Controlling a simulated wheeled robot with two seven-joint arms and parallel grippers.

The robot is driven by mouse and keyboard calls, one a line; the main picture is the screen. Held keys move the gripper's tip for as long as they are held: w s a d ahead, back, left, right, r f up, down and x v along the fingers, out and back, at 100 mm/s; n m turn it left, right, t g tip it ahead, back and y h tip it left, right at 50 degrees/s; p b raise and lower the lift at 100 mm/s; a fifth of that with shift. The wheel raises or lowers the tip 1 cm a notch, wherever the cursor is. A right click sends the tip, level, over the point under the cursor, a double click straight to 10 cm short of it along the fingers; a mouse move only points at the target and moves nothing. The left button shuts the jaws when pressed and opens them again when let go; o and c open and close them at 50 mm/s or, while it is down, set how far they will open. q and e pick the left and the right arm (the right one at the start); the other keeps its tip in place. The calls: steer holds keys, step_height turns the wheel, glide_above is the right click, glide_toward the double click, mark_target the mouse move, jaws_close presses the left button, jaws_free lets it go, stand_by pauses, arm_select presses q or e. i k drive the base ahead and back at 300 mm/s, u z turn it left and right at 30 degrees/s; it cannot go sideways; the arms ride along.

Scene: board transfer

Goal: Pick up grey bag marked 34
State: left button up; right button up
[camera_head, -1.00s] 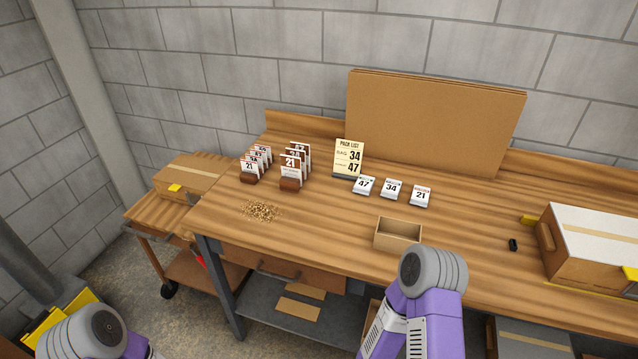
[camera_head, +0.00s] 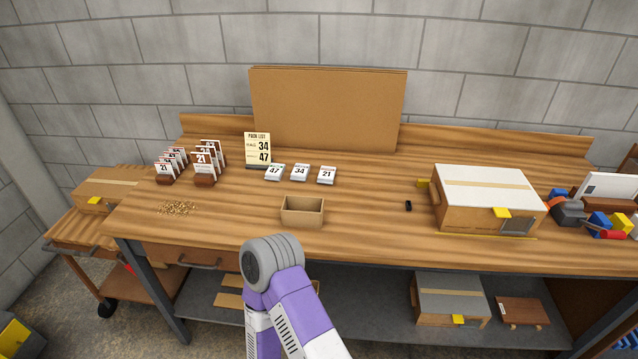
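A small pale grey bag marked 34 (camera_head: 300,172) lies on the wooden bench. It is the middle of three similar bags, between one marked 47 (camera_head: 274,172) and one marked 21 (camera_head: 327,175). A pack list card (camera_head: 258,149) showing 34 and 47 stands just behind them. An open cardboard box (camera_head: 302,212) sits in front of the bags, near the bench's front edge. A purple and grey arm of mine rises at the bottom centre, in front of the bench. Neither gripper shows.
Two racks of number cards (camera_head: 204,181) stand left of the bags, behind a pile of brown grains (camera_head: 177,208). A large cardboard sheet (camera_head: 328,108) leans at the back. A white-topped carton (camera_head: 487,200) and coloured blocks occupy the right. Bench between bags and carton is mostly clear.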

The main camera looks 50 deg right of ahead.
mark_target(300, 170)
steer(key=k, duration=0.3)
steer(key=z, duration=0.85)
